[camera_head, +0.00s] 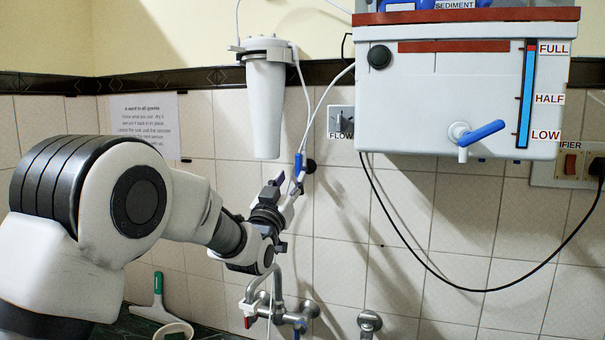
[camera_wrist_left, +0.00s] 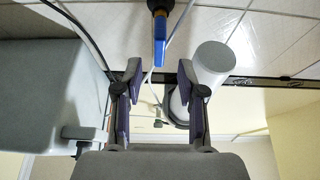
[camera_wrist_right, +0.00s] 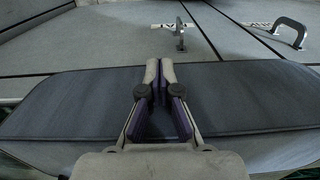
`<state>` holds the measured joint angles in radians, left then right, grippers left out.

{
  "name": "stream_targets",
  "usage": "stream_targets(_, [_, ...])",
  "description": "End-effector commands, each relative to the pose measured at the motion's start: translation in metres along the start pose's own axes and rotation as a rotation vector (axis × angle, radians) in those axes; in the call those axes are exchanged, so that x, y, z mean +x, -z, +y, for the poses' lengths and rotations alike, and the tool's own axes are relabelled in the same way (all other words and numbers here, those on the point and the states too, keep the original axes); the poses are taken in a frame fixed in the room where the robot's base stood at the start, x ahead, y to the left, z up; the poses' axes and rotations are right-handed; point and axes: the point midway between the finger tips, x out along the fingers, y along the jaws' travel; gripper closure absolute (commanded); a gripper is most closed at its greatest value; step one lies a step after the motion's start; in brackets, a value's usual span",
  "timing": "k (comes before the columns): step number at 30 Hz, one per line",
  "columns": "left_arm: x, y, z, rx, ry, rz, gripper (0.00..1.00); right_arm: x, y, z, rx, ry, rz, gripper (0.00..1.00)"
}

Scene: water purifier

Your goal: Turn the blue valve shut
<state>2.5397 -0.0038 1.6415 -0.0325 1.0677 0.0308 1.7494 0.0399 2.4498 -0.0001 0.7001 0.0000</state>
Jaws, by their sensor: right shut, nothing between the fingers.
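The blue valve (camera_head: 298,164) is a small blue lever on a dark fitting at the wall, below the white filter housing. Its lever points up and down in the head view. It shows in the left wrist view (camera_wrist_left: 159,50) at top centre, pointing toward the gap between the fingers. My left gripper (camera_head: 287,184) is just below and left of the valve in the head view, open and empty; its fingers show spread in the left wrist view (camera_wrist_left: 159,69). I see no contact with the lever. My right gripper (camera_wrist_right: 160,68) is shut and empty, away from the valve.
The white filter housing (camera_head: 263,105) hangs above the left gripper, with thin tubes beside it. The purifier tank (camera_head: 430,110) with a blue-handled tap (camera_head: 480,134) is at right. A metal faucet (camera_head: 280,315) is below. A squeegee (camera_head: 158,292) stands at lower left.

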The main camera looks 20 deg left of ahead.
Motion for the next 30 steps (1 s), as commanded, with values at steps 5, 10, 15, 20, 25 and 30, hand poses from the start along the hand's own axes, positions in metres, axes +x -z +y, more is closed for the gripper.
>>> stream_targets(5, [0.035,0.006,0.000,0.000,0.000,0.000,0.60,-0.026,0.000,0.000,0.000,0.000,0.000,1.00])
stream_targets(10, [0.064,0.005,0.000,0.000,0.000,-0.001,0.60,-0.040,0.000,0.000,0.000,0.000,0.001,1.00])
stream_targets(15, [0.072,0.002,0.000,0.000,0.000,-0.002,0.60,-0.042,0.000,0.000,0.000,0.000,0.001,1.00])
stream_targets(20, [0.071,0.001,0.000,0.000,0.000,-0.002,0.60,-0.041,0.000,0.000,0.000,0.000,0.000,1.00])
stream_targets(25, [0.071,0.001,0.000,0.000,0.000,-0.002,1.00,-0.041,0.000,0.000,0.000,0.000,0.000,1.00])
stream_targets(30, [0.071,0.001,0.000,0.000,0.000,-0.003,1.00,-0.041,0.000,0.000,0.000,0.000,0.000,1.00])
